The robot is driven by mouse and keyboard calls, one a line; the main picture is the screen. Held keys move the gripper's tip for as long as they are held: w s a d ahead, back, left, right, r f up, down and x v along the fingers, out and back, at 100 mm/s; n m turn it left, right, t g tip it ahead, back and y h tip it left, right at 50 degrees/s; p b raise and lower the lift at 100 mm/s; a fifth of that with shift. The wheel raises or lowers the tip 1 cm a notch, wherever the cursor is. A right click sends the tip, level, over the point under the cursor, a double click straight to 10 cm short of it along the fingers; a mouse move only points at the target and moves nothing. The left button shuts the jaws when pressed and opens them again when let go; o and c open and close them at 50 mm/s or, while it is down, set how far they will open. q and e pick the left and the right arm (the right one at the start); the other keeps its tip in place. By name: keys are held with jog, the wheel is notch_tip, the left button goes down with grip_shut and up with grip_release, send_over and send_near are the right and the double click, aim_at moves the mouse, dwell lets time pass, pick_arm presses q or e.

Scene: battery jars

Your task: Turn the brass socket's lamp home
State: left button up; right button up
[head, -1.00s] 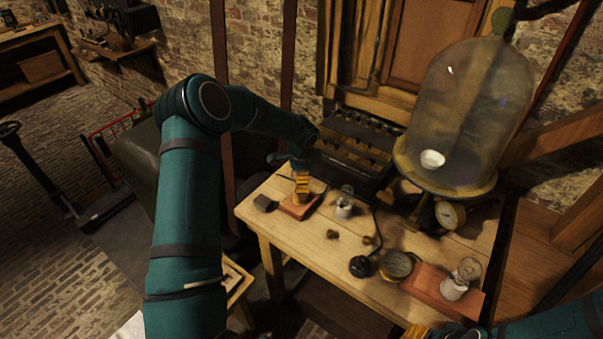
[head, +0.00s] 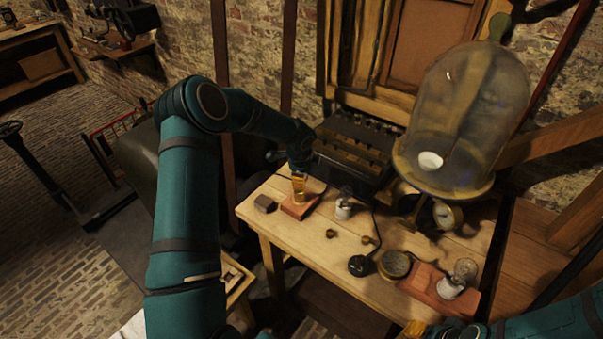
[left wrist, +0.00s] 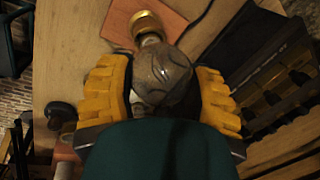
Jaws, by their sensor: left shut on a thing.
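My left gripper (head: 299,187) is shut on a clear glass lamp (left wrist: 165,76) above the left reddish wooden base (head: 298,211). In the left wrist view its two yellow fingers flank the bulb. The lamp's pale neck points at the brass socket (left wrist: 146,22) on that base and appears to meet it; I cannot tell how deep it sits. The socket is mostly hidden in the head view. My right gripper (head: 418,328) shows only as a yellow piece at the bottom edge; its fingertips are not clear.
A small lamp in a white holder (head: 343,209) stands right of the base. Another bulb (head: 465,269) is on the right red board (head: 428,287). A round gauge (head: 396,264), black knob (head: 360,265), dark block (head: 265,204) and bell jar (head: 465,110) are around. The front left tabletop is clear.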

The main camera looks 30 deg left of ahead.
pick_arm(q)
jog(key=shift+m+h+p, duration=0.3)
jog(key=shift+m+p, duration=0.75)
jog(key=shift+m, duration=0.65)
jog(key=shift+r+m+p, duration=0.1)
jog(key=shift+m+p, duration=0.4)
jog(key=shift+p, duration=0.05)
jog(key=shift+s+a+m+h+p, duration=0.1)
jog(key=shift+m+h+p, duration=0.25)
jog(key=shift+m, duration=0.85)
jog(key=m, duration=0.3)
jog(key=shift+s+h, duration=0.1)
jog(key=shift+h, duration=0.15)
